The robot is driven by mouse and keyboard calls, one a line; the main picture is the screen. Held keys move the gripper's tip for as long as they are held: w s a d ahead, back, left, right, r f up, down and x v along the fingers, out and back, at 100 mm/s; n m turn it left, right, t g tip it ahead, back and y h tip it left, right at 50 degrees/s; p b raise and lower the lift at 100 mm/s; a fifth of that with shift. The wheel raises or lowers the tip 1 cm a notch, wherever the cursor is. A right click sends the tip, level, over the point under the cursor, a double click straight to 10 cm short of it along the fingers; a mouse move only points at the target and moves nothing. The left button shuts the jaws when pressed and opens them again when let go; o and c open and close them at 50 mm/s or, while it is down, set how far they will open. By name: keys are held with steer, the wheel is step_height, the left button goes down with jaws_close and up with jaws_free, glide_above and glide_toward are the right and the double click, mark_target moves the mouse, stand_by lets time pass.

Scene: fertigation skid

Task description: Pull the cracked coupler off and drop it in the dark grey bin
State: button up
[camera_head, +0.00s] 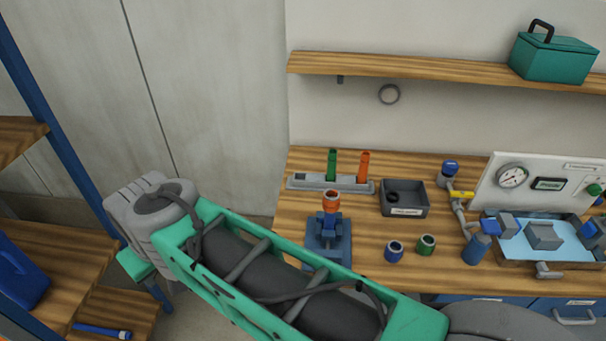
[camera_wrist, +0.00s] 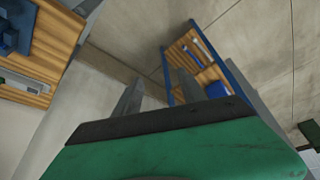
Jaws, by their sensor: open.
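An orange coupler (camera_head: 331,201) sits upright on top of a blue stand (camera_head: 328,232) on the wooden bench in the head view. I cannot make out a crack at this size. The dark grey bin (camera_head: 419,207) with a pale front label stands to the right of the stand, and something dark and round lies inside. My gripper (camera_wrist: 185,82) is open in the wrist view, with nothing between its fingers, pointing towards the wall and floor away from the bench. It is not visible in the head view, so it is apart from the coupler.
A blue ring (camera_head: 394,252) and a green ring (camera_head: 427,245) stand on the bench. A grey rack (camera_head: 310,183) holds green and orange tubes behind the stand. Valves, a gauge panel (camera_head: 500,195) and a tray (camera_head: 540,262) crowd the right. My arm crosses the foreground.

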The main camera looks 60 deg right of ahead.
steer(key=shift+o, duration=1.4)
steer(key=w+d+m+g+h+b, duration=0.1)
steer(key=d+m, duration=0.5)
steer(key=d, duration=0.6)
steer(key=shift+w+d+r+g+h+b, duration=0.3)
steer(key=shift+w+d+r+h+b, duration=0.15)
steer(key=shift+b, duration=0.3)
steer(key=shift+o, duration=0.4)
steer(key=s+d+m+g+b, duration=0.2)
steer(key=s+d+m, duration=0.3)
steer(key=d+m, duration=0.4)
steer(key=d+b, duration=0.1)
steer(key=d, duration=0.5)
steer(key=shift+d+g, duration=0.3)
steer(key=shift+g, duration=0.1)
steer(key=m+g+y+b, duration=0.1)
steer(key=m+b, duration=0.1)
steer(key=m, duration=0.8)
glide_above(332, 194)
steer(key=shift+w+a+f, duration=0.15)
steer(key=shift+w+f, duration=0.05)
steer(key=shift+f, duration=0.2)
steer(key=shift+w+a+f, duration=0.15)
steer(key=shift+f, duration=0.25)
steer(key=f+b, duration=0.1)
steer(key=f, duration=0.1)
steer(key=f+b, duration=0.4)
steer(key=shift+s+d+f, duration=0.3)
steer(key=shift+f, duration=0.3)
steer(key=shift+c, duration=0.6)
